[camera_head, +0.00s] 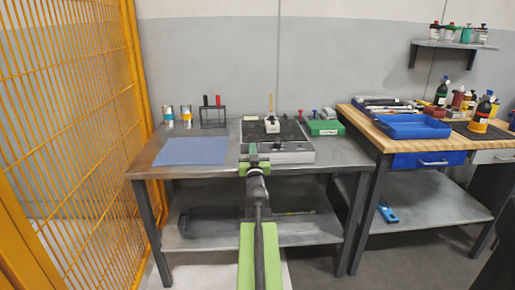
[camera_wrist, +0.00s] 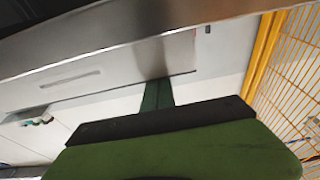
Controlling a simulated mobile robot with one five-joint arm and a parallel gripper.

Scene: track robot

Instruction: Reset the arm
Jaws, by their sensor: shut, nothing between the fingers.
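My arm reaches forward from the bottom middle in the head view. My gripper (camera_head: 254,150) is at its far end, in front of the metal workbench (camera_head: 158,158) by its front edge. The fingers are together and nothing is between them. In the wrist view my gripper (camera_wrist: 157,93) shows as a dark green finger piece beyond a dark bar and green body. The bench edge (camera_wrist: 150,45) crosses the top of that view at a slant. I cannot tell the exact gap between the fingers and the bench.
A blue mat (camera_head: 193,151) lies left on the bench, with cans (camera_head: 169,116) and a tool rack (camera_head: 213,115) behind. A dark-topped block (camera_head: 292,153) and green box (camera_head: 325,128) are at right. A yellow mesh fence (camera_head: 75,110) stands left; a wooden-topped bench (camera_head: 380,139) right.

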